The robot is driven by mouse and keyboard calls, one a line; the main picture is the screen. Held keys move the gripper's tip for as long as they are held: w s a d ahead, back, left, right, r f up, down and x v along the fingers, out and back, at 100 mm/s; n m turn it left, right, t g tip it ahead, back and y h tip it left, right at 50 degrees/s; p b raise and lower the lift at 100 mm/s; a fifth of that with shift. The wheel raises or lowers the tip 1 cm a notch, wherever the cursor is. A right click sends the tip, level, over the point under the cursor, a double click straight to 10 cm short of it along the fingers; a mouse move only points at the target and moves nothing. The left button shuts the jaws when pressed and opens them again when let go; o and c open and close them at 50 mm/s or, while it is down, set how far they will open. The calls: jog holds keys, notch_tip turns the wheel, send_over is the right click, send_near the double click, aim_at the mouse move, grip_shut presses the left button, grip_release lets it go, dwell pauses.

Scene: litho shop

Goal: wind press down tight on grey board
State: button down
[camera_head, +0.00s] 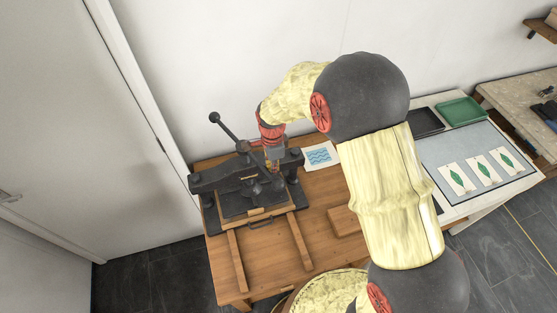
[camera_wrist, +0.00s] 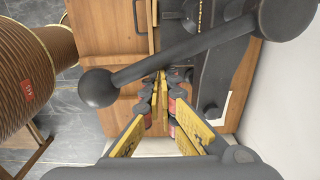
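The black iron press (camera_head: 238,190) stands on a wooden table. Its handle bar, with ball ends, slants up left in the head view (camera_head: 229,131). In the wrist view the bar (camera_wrist: 190,52) crosses diagonally, one ball at the left and one at the upper right. My gripper (camera_head: 272,168) is above the press, by the bar's lower end. In the wrist view my gripper (camera_wrist: 161,82) has its fingertips close together, with nothing seen between them. The tips are beside the bar; contact cannot be told. The grey board cannot be made out; the press plates hide the space between them.
A blue-patterned print (camera_head: 321,156) lies right of the press and a small wooden block (camera_head: 344,221) in front. A white wall stands close behind the table (camera_head: 265,240).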

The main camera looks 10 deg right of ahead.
jog(key=s+a, duration=0.4)
jog(key=a, duration=0.2)
jog(key=shift+a+f, duration=0.15)
jog(key=shift+a, duration=0.15)
jog(key=shift+w+d, duration=0.1)
notch_tip(320, 180, up, 9)
jog(key=d+p, duration=0.2)
jog(key=p, duration=0.2)
jog(key=shift+w+d, duration=0.2)
jog(key=shift+w, duration=0.15)
dwell(0.3)
dwell(0.5)
